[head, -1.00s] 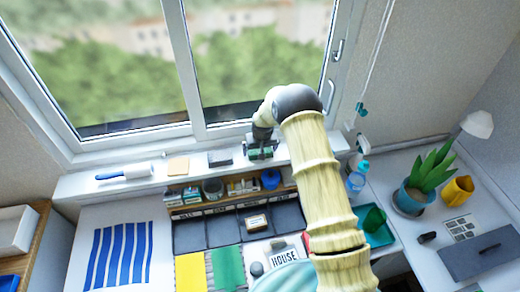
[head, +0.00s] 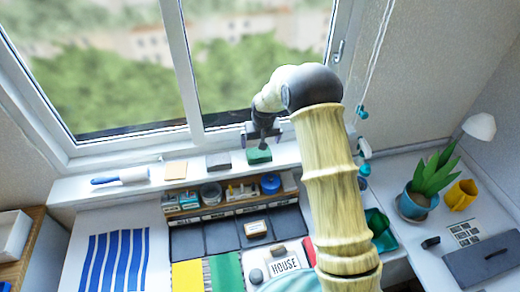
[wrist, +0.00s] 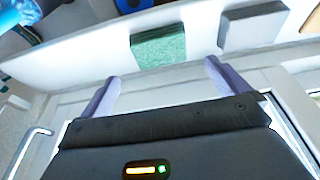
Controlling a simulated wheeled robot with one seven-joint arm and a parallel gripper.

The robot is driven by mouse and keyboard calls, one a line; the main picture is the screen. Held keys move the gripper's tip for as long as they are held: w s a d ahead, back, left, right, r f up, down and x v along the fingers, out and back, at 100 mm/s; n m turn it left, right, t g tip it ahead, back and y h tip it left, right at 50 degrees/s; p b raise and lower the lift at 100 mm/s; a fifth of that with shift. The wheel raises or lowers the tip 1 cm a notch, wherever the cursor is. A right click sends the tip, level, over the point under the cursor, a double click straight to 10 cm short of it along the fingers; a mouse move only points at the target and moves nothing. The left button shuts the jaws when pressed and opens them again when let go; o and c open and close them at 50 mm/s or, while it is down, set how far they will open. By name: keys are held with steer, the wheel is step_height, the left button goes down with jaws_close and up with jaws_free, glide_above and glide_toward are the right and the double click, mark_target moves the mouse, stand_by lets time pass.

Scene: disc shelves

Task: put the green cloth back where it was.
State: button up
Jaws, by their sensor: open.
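The green cloth (head: 259,155), a small folded square, lies on the white windowsill, right of a grey block. It also shows in the wrist view (wrist: 158,46), lying flat at the top centre. My gripper (head: 263,135) is open and empty, above and apart from the cloth. In the wrist view my two fingers (wrist: 161,73) are spread with nothing between them, and the cloth lies beyond their tips.
Below is a rack of jars and small boxes (head: 228,193). The window (head: 200,80) stands close behind the sill.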

steer(key=shift+v, duration=1.4)
steer(key=shift+d, duration=0.1)
steer(key=s+d+r, duration=0.3)
steer(key=s+d, duration=0.1)
steer(key=s, duration=0.6)
steer(key=s+d+r+m, duration=0.1)
steer(key=s+d, duration=0.3)
steer(key=s, duration=0.6)
steer(key=s+d+r+m, duration=0.1)
steer(key=s+d+r, duration=0.3)
steer(key=s, duration=0.6)
steer(key=shift+s+d+r+h, duration=0.3)
steer(key=shift+d, duration=0.2)
steer(key=shift+w+d, duration=0.1)
